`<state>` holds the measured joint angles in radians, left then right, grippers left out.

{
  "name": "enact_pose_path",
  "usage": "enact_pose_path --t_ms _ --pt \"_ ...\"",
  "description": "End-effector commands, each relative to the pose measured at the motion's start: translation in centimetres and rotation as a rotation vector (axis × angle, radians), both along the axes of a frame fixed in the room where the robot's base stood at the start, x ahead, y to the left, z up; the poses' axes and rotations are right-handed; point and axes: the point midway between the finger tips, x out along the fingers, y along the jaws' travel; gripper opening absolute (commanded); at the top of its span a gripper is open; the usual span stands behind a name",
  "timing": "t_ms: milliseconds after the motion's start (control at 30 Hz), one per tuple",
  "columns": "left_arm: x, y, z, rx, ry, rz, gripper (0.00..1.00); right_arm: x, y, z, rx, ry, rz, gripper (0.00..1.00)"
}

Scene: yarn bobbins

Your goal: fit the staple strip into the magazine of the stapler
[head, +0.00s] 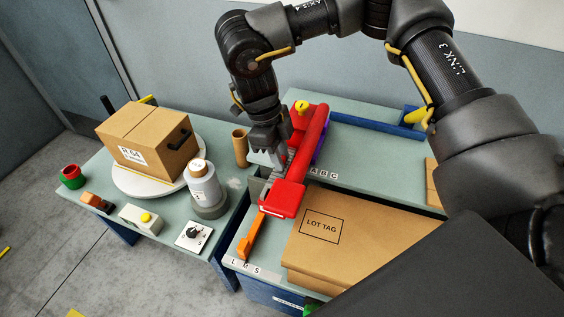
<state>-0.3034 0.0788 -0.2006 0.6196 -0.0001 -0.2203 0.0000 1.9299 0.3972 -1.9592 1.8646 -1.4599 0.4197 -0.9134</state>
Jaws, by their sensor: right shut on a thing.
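A red stapler (315,138) lies lengthwise on the table, its long body reaching from the back to a wide red end block near the front. My right gripper (268,160) points down at the stapler's left side, fingertips very close to the red body. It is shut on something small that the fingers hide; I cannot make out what. I cannot tell whether they touch the stapler. The staple strip and the inside of the magazine cannot be made out clearly from here. My left gripper is not in view.
A lot-tagged brown parcel (372,240) lies right of the stapler. On the left table are a carton (147,138), a grey bottle (203,183) and a brown tube (240,147).

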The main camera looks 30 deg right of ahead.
Motion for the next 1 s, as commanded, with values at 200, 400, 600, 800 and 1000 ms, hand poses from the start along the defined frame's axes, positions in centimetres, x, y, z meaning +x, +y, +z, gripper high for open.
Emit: enact_pose_path --t_ms 200,400,600,800,1000 --pt "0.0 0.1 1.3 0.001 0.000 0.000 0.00 0.2 -0.6 -2.6 -0.001 0.006 -0.002 0.01" --pt "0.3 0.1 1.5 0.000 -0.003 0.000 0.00 0.3 -0.6 -3.8 -0.001 0.000 -0.002 0.01" --pt "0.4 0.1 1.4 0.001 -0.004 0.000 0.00 0.3 -0.6 -3.9 -0.001 0.000 -0.002 0.01" --pt "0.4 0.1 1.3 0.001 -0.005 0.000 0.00 0.3 -0.6 -4.1 -0.001 0.001 -0.001 0.33" --pt "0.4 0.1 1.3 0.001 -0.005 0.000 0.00 0.3 -0.6 -4.1 -0.002 0.001 -0.001 0.45"
